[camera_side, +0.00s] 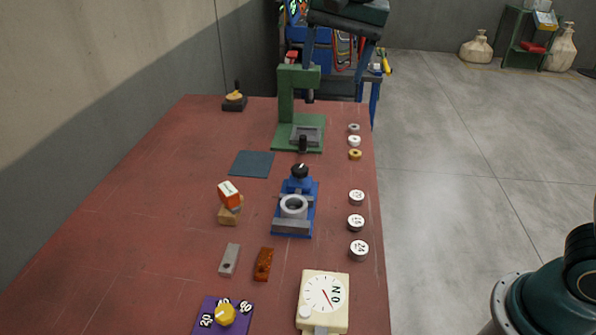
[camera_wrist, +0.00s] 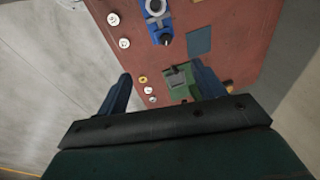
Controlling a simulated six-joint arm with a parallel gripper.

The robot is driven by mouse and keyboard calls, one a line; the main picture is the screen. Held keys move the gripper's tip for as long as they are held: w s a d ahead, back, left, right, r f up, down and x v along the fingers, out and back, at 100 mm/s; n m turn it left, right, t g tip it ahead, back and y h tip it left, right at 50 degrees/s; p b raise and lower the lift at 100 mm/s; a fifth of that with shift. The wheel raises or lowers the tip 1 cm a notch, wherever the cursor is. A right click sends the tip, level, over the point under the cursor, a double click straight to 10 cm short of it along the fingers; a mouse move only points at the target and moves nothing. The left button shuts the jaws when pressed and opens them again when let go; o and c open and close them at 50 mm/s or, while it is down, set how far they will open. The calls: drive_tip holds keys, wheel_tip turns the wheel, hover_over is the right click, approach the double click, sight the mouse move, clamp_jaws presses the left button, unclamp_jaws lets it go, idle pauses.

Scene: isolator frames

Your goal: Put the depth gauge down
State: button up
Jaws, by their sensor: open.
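My gripper (camera_side: 336,68) is at the top of the side view, above and beyond the far end of the red bench. Its two dark fingers are spread with nothing between them. In the wrist view my gripper (camera_wrist: 160,74) is also open and empty, with the bench well beyond it. I cannot tell for sure which object is the depth gauge. An orange piece with a white marked face (camera_side: 229,191) sits tilted on a small wooden block (camera_side: 230,215) at the bench's left middle. It is far from my gripper and not touched by it.
A green press (camera_side: 286,100) stands near the far end, close below my gripper. A blue vise (camera_side: 292,222) holds a grey ring. Numbered white discs (camera_side: 356,222) line the right edge. A cream dial box (camera_side: 323,290) is in front. A dark mat (camera_side: 251,164) lies bare.

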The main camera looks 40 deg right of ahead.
drive_tip(key=s+d+n+t, duration=0.2)
drive_tip(key=s+d+n, duration=0.4)
drive_tip(key=s, duration=0.8)
drive_tip(key=s+d+f+n, duration=0.1)
drive_tip(key=s+d+f, duration=0.1)
drive_tip(key=s+f, duration=0.2)
drive_tip(key=s+d+f+n+t, duration=0.1)
drive_tip(key=s+d+f+n, duration=0.1)
drive_tip(key=s, duration=0.6)
drive_tip(key=shift+d+f+n, duration=0.15)
drive_tip(key=shift+f+n, duration=0.15)
drive_tip(key=shift+f, duration=0.55)
